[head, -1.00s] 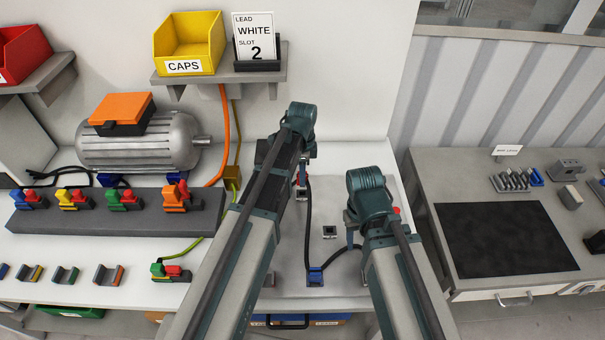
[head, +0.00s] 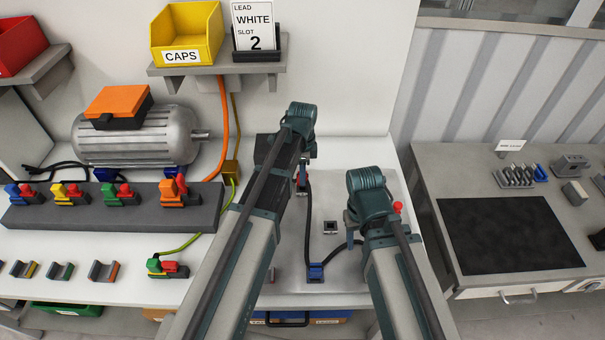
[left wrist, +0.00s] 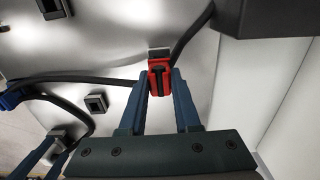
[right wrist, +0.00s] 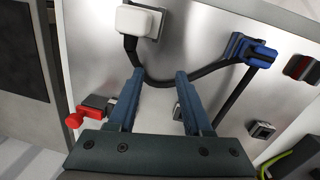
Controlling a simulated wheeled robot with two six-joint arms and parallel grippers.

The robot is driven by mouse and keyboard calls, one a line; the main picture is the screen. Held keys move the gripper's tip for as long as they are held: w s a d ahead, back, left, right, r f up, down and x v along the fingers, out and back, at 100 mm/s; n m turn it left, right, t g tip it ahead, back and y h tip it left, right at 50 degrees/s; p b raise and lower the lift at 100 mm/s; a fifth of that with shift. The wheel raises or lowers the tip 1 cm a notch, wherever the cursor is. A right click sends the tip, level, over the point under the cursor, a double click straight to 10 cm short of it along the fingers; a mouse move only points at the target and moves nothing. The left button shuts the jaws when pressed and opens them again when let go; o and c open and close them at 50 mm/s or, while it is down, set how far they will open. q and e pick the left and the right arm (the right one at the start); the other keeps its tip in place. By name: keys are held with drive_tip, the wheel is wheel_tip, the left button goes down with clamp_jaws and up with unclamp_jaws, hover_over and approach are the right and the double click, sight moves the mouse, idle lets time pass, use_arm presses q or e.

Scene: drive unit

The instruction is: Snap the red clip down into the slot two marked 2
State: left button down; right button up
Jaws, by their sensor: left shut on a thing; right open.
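My left gripper (left wrist: 160,85) is shut on the red clip (left wrist: 160,78), which has a black cable running from it. A small grey piece shows just beyond the clip; I cannot tell whether the clip sits in a slot. In the head view the red clip (head: 303,184) is partly hidden by my left arm, low over the metal plate (head: 345,195). No slot's number is readable. The card (head: 254,28) reads lead white, slot 2. My right gripper (right wrist: 155,88) is open, with a black cable crossing between or behind its fingers.
A blue clip (head: 316,271) holds the cable on the plate, near a small empty-looking square holder (head: 330,227). A white block (right wrist: 138,20) and a red-knobbed part (right wrist: 75,118) are near my right gripper. A grey rack (head: 110,208) with colored clips stands left.

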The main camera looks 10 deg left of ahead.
use_arm(q)
drive_tip(key=shift+f+b, duration=0.3)
use_arm(e)
drive_tip(key=shift+f, duration=0.3)
use_arm(q)
drive_tip(key=shift+f+b, duration=1.1)
use_arm(e)
drive_tip(key=shift+f, duration=1.1)
use_arm(q)
drive_tip(key=shift+f, duration=0.1)
use_arm(e)
drive_tip(key=shift+f, duration=0.1)
use_arm(q)
drive_tip(key=c, duration=0.5)
unclamp_jaws()
drive_tip(key=shift+c, duration=0.2)
wheel_tip(320, 180, up, 14)
drive_tip(key=p, duration=1.3)
drive_tip(key=shift+p, duration=0.4)
use_arm(e)
wheel_tip(320, 180, up, 14)
